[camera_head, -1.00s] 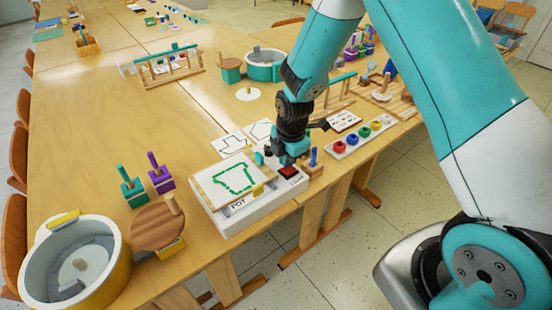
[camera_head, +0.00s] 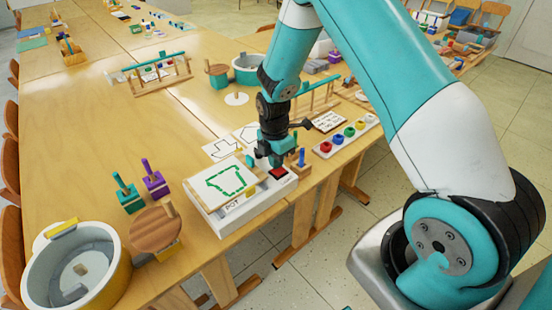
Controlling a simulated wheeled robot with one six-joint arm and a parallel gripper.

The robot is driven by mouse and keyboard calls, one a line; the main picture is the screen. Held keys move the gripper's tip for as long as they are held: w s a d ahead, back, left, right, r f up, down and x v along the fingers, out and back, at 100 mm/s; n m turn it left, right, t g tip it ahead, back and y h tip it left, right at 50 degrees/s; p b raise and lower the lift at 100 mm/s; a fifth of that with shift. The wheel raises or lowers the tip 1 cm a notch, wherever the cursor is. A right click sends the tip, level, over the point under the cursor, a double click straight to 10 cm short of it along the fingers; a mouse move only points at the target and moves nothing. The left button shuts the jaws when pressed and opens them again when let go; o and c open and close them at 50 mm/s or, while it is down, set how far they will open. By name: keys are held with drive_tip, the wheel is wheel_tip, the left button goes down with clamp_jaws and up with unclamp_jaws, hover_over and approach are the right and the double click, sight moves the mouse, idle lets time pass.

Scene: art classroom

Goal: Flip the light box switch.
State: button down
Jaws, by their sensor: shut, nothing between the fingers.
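The light box (camera_head: 246,217) is a low white box marked "POT" near the table's front edge. A sheet with a green dashed pot outline (camera_head: 226,184) lies on its top. A red switch (camera_head: 278,171) sits in a dark frame at the box's right end. My gripper (camera_head: 275,162) points down over that end, just above or at the switch. Its fingers are small and partly hidden here, shut and empty. I cannot tell whether they touch the switch, or which way the switch is tilted.
A wooden block with a blue peg (camera_head: 300,160) stands close right of the switch. A round wooden lid (camera_head: 156,232) and a yellow-and-white pot (camera_head: 115,281) stand left. Outline cards (camera_head: 220,149) lie behind the box.

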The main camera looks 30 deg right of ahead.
drive_tip(key=shift+s+f, duration=0.4)
drive_tip(key=shift+s, duration=0.35)
drive_tip(key=shift+r+g, duration=0.2)
drive_tip(key=shift+g, duration=0.1)
drive_tip(key=r+p, duration=0.1)
drive_tip(key=w+r+p, duration=0.1)
drive_tip(key=r, duration=0.1)
drive_tip(key=w+r+p, duration=0.1)
drive_tip(key=p, duration=0.1)
drive_tip(key=shift+r, duration=0.4)
wheel_tip(320, 180, up, 9)
drive_tip(key=w+b, duration=0.1)
drive_tip(key=w, duration=0.1)
drive_tip(key=shift+a+r+b, duration=0.2)
drive_tip(key=shift+a+b, duration=0.05)
drive_tip(key=shift+b, duration=0.15)
drive_tip(key=s+a+r+m+t+y, duration=0.2)
drive_tip(key=s+a+r+m, duration=0.4)
drive_tip(key=s+a+r, duration=0.5)
drive_tip(key=s+a+r+m+y, duration=0.1)
drive_tip(key=s+a+r+m, duration=0.1)
drive_tip(key=s, duration=0.5)
drive_tip(key=s+a+r+m+y, duration=0.1)
drive_tip(key=s+a+r+m, duration=0.1)
drive_tip(key=s, duration=0.6)
drive_tip(key=r+m, duration=0.1)
drive_tip(key=m, duration=0.1)
drive_tip(key=shift+s+m+g, duration=0.2)
drive_tip(key=shift+m+g, duration=0.1)
drive_tip(key=shift+g, duration=0.1)
